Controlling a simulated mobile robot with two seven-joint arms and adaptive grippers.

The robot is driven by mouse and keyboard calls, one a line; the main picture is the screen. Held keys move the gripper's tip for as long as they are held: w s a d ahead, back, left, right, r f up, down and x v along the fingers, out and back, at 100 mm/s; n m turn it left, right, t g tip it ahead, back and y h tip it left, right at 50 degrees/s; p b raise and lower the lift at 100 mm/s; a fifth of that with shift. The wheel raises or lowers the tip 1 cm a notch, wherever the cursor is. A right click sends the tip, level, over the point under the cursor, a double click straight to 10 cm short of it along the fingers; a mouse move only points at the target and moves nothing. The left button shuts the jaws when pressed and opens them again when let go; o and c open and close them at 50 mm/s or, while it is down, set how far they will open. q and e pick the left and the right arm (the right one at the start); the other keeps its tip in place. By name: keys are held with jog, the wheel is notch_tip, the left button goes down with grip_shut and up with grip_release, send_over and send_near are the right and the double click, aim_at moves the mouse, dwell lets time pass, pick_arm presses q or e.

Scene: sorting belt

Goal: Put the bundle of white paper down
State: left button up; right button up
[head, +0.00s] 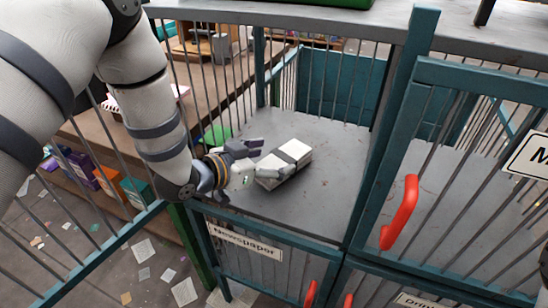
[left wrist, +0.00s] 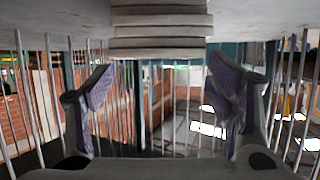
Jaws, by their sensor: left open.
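The bundle of white paper (head: 297,153), with a dark band around its middle, lies on the grey floor (head: 325,205) of the compartment labelled "Newspaper" (head: 245,241). My left gripper (head: 259,159) is at the bundle's left end, with its fingers spread. In the left wrist view, the bundle's stacked layers (left wrist: 160,28) show at the top centre, and the open fingers (left wrist: 163,95) stand apart on either side below it. I cannot tell whether a finger still touches the paper. My right gripper is not in view.
Teal railings with metal bars surround the compartment. A gate with a red handle (head: 400,213) stands at the right. The compartment floor in front of and behind the bundle is clear.

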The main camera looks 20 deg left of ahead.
pick_arm(q)
jog(key=p+v, duration=0.2)
jog(key=v, duration=0.9)
jog(key=s+f+n+g+y, duration=0.3)
jog(key=s+f+g, duration=0.5)
jog(key=s+f, duration=0.9)
jog(key=s+f+n+g+y, duration=0.1)
jog(key=s+f+g, duration=0.1)
jog(key=s, duration=0.9)
jog(key=s+f+n+g+y, duration=0.1)
jog(key=s+f+g, duration=0.2)
jog(key=s, duration=0.8)
jog(key=g, duration=0.2)
jog(key=shift+d+f+g+y, duration=0.2)
jog(key=shift+g+y, duration=0.1)
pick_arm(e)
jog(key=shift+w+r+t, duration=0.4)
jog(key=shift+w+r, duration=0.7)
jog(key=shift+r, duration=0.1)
